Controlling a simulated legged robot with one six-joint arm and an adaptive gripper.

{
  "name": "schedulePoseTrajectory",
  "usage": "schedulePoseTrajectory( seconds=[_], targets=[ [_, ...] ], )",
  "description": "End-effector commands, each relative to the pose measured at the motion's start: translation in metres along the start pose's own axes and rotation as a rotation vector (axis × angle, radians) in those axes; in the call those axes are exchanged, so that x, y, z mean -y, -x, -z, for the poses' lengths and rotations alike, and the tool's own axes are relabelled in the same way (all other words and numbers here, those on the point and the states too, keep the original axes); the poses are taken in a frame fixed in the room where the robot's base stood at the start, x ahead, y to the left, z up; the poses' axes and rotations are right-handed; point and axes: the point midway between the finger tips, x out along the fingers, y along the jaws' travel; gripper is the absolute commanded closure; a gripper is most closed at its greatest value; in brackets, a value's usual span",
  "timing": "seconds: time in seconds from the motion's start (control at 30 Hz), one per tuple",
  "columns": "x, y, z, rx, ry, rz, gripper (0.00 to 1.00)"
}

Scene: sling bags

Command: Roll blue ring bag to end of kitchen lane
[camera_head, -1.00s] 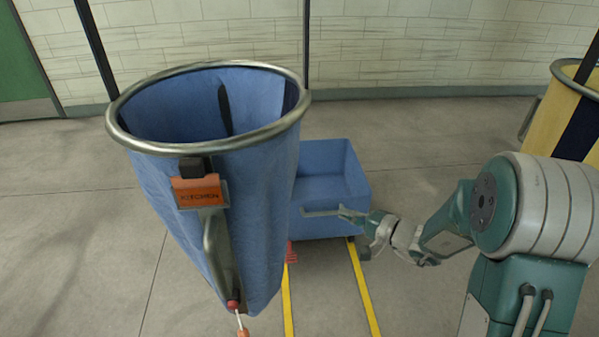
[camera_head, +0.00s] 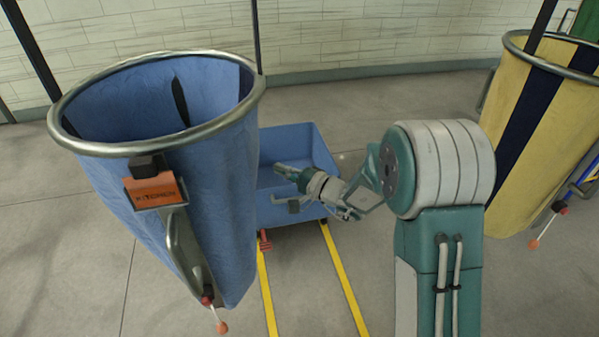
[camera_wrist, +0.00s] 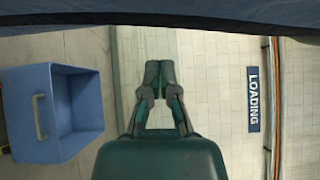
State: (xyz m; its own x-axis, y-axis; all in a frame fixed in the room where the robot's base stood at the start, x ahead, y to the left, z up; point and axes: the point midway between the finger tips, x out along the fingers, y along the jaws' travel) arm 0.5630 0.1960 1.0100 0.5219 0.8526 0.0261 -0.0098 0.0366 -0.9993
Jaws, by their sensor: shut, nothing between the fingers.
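The blue ring bag (camera_head: 220,190) hangs from a round metal ring on the left of the head view, with its top open. An orange tag (camera_head: 156,190) reading KITCHEN and a metal lever with a red-tipped cord are on its front. A blue wheeled bin (camera_head: 318,150) stands behind and right of it, at the yellow lane lines (camera_head: 345,290). My gripper (camera_head: 280,170) shows in front of the bin, right of the bag. In the wrist view my gripper (camera_wrist: 158,74) is shut and empty, with dark blue fabric along the top edge.
A yellow bag with a dark stripe (camera_head: 545,120) hangs at the right. A pale brick wall (camera_head: 380,35) runs behind. A LOADING sign (camera_wrist: 253,99) shows on the wall in the wrist view. Grey floor is open between the bin and yellow bag.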

Motion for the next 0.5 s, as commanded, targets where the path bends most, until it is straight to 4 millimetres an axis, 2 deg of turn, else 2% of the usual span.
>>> schedulePoseTrajectory(
  seconds=[0.17, 0.5],
  targets=[
    [-0.0002, -0.0107, -0.0106, 0.001, 0.001, -0.001, 1.00],
    [0.0001, -0.0111, -0.0112, -0.001, 0.001, 0.000, 1.00]
  ],
)
